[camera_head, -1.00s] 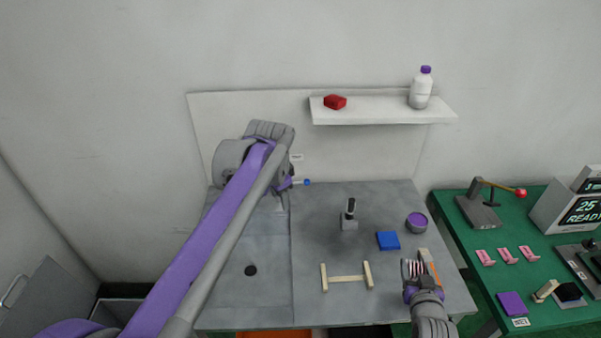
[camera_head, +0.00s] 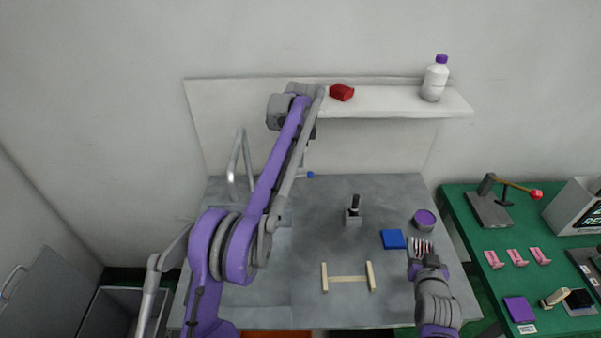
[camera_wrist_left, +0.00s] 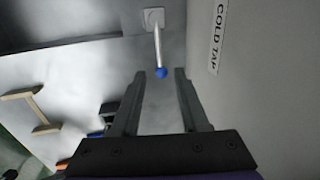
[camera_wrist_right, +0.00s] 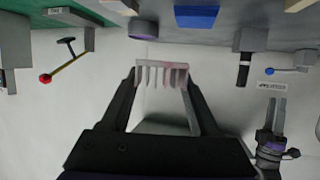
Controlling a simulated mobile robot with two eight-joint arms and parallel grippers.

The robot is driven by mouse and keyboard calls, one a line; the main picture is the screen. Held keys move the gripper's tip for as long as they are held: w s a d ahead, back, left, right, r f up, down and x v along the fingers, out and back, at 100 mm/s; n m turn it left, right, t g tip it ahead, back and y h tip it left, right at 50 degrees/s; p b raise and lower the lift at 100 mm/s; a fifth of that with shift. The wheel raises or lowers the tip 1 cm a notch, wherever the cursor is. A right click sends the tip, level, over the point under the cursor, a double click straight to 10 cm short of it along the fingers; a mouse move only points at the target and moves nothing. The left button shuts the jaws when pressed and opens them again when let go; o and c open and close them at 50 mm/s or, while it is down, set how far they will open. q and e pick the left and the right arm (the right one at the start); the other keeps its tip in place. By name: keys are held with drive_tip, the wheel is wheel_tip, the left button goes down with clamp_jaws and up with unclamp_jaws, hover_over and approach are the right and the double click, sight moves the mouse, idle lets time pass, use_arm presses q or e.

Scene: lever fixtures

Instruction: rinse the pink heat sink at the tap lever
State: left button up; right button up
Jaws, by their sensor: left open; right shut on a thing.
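The pink heat sink (camera_head: 422,246), a small finned block, is between the fingertips of my right gripper (camera_head: 422,256), which is shut on it above the right side of the grey table. Its pale pink fins face the camera in the right wrist view (camera_wrist_right: 163,75). The tap lever (camera_wrist_left: 158,45) is a thin rod with a blue ball end, on the wall beside a COLD TAP label. Its blue ball shows in the head view (camera_head: 310,175). My left gripper (camera_wrist_left: 160,95) is open, with the ball in line between its fingertips. The right wrist view also shows that gripper (camera_wrist_right: 277,112).
A silver spout (camera_head: 240,160) rises at the table's left; my left arm hides much of the basin area. A blue block (camera_head: 393,239), a purple-topped cup (camera_head: 424,219), a dark upright lever (camera_head: 354,210) and a wooden rack (camera_head: 347,279) stand nearby. A shelf (camera_head: 400,101) overhangs the back.

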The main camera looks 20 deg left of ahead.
sight(300, 176)
use_arm(q)
drive_tip(key=f, duration=0.3)
drive_tip(key=w+f, duration=0.1)
drive_tip(key=f, duration=0.5)
drive_tip(key=shift+w+a, duration=0.25)
drive_tip(key=shift+w, duration=0.05)
clamp_jaws()
idle(0.9)
